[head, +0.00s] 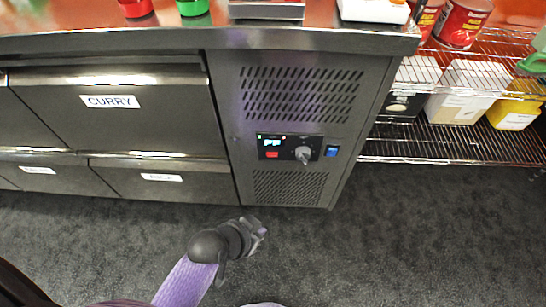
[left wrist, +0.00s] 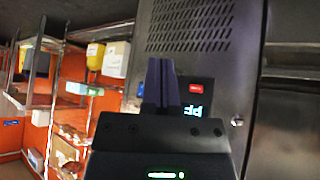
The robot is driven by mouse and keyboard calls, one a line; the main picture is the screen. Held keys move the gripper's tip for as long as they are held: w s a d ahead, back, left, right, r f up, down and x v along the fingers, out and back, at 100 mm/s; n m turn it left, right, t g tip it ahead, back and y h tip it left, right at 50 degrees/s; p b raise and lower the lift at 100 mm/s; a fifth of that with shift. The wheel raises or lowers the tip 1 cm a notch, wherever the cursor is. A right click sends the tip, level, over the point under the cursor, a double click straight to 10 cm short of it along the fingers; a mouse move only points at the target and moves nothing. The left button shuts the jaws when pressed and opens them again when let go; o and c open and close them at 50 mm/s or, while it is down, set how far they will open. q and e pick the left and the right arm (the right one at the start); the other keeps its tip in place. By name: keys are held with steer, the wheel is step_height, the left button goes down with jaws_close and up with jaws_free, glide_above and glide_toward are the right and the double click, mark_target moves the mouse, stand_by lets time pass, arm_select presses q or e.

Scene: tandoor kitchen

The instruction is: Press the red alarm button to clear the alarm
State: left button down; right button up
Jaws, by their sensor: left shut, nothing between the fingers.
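The red alarm button (head: 272,155) is a small red rectangle on the black control panel (head: 288,148), under a lit display. It also shows in the left wrist view (left wrist: 196,87), which sees the panel upside down, with the lit display (left wrist: 192,111) below the button. My left gripper (head: 258,230) is in front of the fridge unit, lower in the picture than the panel. Its fingers (left wrist: 161,75) are shut and empty, and hide part of the panel in the wrist view. They appear left of the button there; contact is not visible. My right gripper is out of view.
A grey knob (head: 303,154) sits right of the button, and a blue switch (head: 332,151) further right. Vent slots lie above and below the panel. A drawer marked CURRY (head: 110,101) is to the left. A wire shelf (head: 455,145) with containers stands right. The floor in front is clear.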

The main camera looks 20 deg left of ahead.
mark_target(272, 155)
arm_select(q)
steer(key=w+t, duration=0.3)
steer(key=w, duration=0.5)
steer(key=shift+w+a+f+n+t, duration=0.15)
steer(key=shift+a+n+t, duration=0.05)
steer(key=shift+n+t, duration=0.2)
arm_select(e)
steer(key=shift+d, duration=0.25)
arm_select(q)
steer(key=w+a+b, duration=0.2)
steer(key=w+b, duration=0.2)
steer(key=w, duration=0.4)
steer(key=shift+w+a, duration=0.2)
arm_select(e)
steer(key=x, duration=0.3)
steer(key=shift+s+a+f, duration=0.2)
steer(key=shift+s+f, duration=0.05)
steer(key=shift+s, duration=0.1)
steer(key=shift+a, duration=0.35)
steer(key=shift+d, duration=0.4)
